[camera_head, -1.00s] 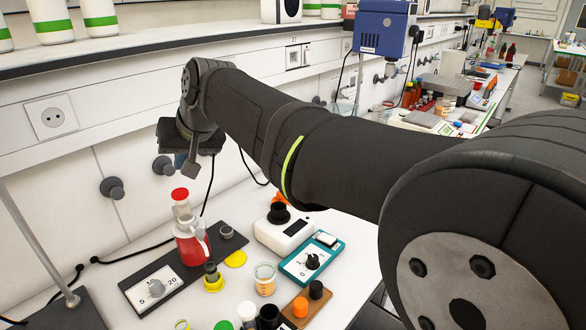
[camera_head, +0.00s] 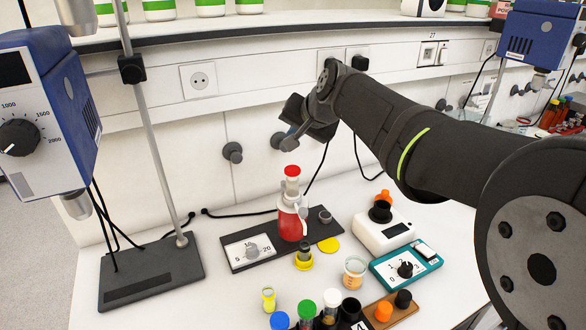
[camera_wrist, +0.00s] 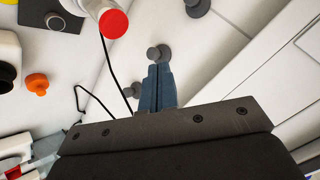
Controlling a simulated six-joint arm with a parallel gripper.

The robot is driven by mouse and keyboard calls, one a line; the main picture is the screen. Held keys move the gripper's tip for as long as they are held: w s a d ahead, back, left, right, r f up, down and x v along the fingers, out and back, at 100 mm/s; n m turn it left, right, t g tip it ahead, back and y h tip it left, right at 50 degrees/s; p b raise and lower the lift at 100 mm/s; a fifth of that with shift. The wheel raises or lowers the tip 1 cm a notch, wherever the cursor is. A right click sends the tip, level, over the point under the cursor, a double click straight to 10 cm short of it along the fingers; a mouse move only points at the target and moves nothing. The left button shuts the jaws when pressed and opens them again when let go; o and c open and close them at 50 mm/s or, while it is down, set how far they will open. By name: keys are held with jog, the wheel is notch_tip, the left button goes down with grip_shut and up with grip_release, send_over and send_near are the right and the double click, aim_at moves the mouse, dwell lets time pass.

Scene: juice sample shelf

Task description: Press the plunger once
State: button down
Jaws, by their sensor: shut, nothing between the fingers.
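The dispenser bottle (camera_head: 289,222) holds red liquid and stands upright on a dark base plate (camera_head: 235,262). Its plunger has a red cap (camera_head: 292,171) on a white neck. The cap also shows near the top of the wrist view (camera_wrist: 113,23). My gripper (camera_head: 289,144) appears just above the cap in the head view, with a gap. In the wrist view its blue-grey fingers (camera_wrist: 160,78) are together and empty, to the lower right of the cap and apart from it.
A white device with a black top (camera_head: 384,232) and a teal dial box (camera_head: 406,265) stand right of the bottle. A beaker (camera_head: 355,272) and several coloured caps sit in front. A stand with a blue stirrer (camera_head: 45,110) is at left. The wall is close behind.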

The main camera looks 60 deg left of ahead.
aim_at(291, 167)
jog(key=shift+f, duration=3.05)
jog(key=shift+f, duration=0.15)
jog(key=shift+f, duration=0.3)
jog(key=shift+f, duration=1)
dwell(0.5)
jog(key=shift+r, duration=1.4)
jog(key=shift+r, duration=2.55)
